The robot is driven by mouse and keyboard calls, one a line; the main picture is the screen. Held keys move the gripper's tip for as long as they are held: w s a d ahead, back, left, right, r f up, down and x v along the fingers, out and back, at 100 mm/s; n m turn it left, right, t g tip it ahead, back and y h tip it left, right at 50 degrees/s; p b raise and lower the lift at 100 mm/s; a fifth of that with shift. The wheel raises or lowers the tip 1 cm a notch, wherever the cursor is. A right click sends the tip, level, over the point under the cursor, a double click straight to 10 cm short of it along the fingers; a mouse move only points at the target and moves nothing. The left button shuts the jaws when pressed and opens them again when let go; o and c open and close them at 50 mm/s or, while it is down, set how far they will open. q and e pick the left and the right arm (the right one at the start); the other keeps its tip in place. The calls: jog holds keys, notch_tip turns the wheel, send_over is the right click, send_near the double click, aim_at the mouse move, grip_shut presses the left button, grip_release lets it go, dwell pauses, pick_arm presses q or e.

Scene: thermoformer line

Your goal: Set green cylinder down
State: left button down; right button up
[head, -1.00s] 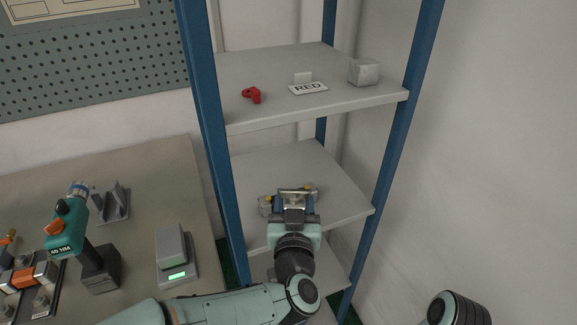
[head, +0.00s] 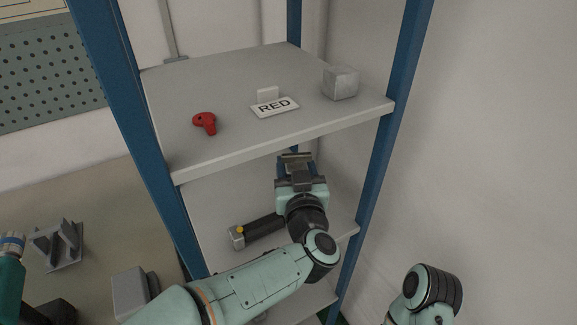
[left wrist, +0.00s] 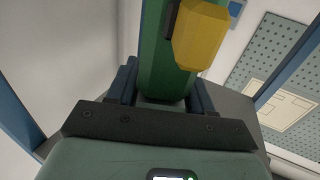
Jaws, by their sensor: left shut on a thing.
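In the left wrist view a green cylinder (left wrist: 153,62) stands out from between the fingers of my left gripper (left wrist: 163,92). A yellow part (left wrist: 203,36) sits on its side. In the head view my left gripper (head: 296,162) is between the upper shelf (head: 245,144) and the middle shelf (head: 205,205) of a blue-posted rack. The held cylinder cannot be made out there. My right gripper is not in view.
A dark cylinder (head: 263,228) with a grey end and a yellow spot lies on the middle shelf, left of my gripper. The upper shelf holds a red part (head: 205,122), a "RED" sign (head: 274,107) and a grey block (head: 341,83), with bare space around them.

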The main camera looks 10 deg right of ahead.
pick_arm(q)
jog(key=w+p, duration=0.1)
jog(key=w, duration=0.7)
notch_tip(320, 180, down, 7)
jog(key=b, duration=0.1)
jog(key=shift+s+r, duration=0.15)
jog(key=shift+f, duration=0.25)
jog(key=shift+c, duration=2.2)
grip_release()
